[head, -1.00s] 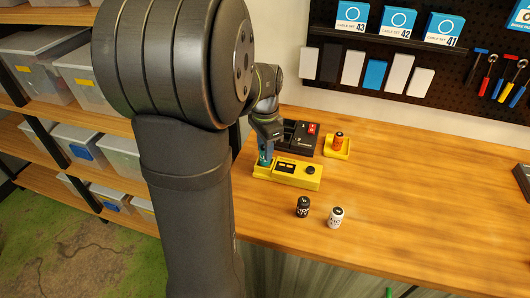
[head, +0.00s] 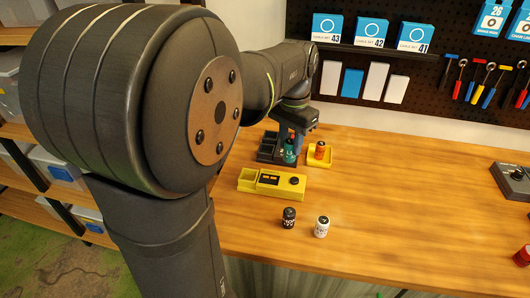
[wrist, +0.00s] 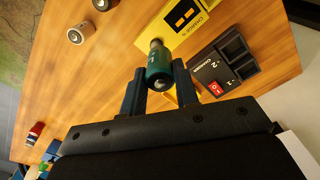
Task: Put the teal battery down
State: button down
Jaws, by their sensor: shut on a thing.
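The teal battery (wrist: 158,65) is held between the blue fingers of my gripper (wrist: 158,76) in the wrist view. In the head view, my gripper (head: 294,132) is shut on the teal battery (head: 290,152), which shows between the dark charger and the small yellow tray. The dark charger (head: 268,157) has empty slots and a red part seen in the wrist view (wrist: 222,62). The yellow tester (head: 272,182) lies nearer, its left compartment empty. Whether the battery touches anything below is hard to tell.
An orange battery (head: 320,150) stands in the small yellow tray (head: 329,161). A black battery (head: 289,217) and a white battery (head: 322,227) stand in front of the tester. A grey device (head: 514,182) and a red object (head: 522,256) are at the right. The middle-right table is clear.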

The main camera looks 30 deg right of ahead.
jog(key=w+d+n, duration=0.4)
jog(key=d+n, duration=0.1)
jog(key=d, duration=0.1)
jog(key=shift+n, duration=0.6)
jog(key=shift+w+a+f, duration=0.5)
jog(key=shift+w+f, duration=1.35)
jog(key=shift+w, duration=0.1)
jog(key=shift+w+a+f, duration=0.45)
jog(key=shift+w+f, duration=1.45)
jog(key=shift+w, duration=0.1)
jog(key=shift+w+a+f, duration=0.5)
jog(key=shift+w+f, duration=1.35)
jog(key=shift+w, duration=0.1)
jog(key=shift+f, duration=0.1)
jog(key=c, duration=1.1)
grip_release()
notch_tip(320, 180, up, 12)
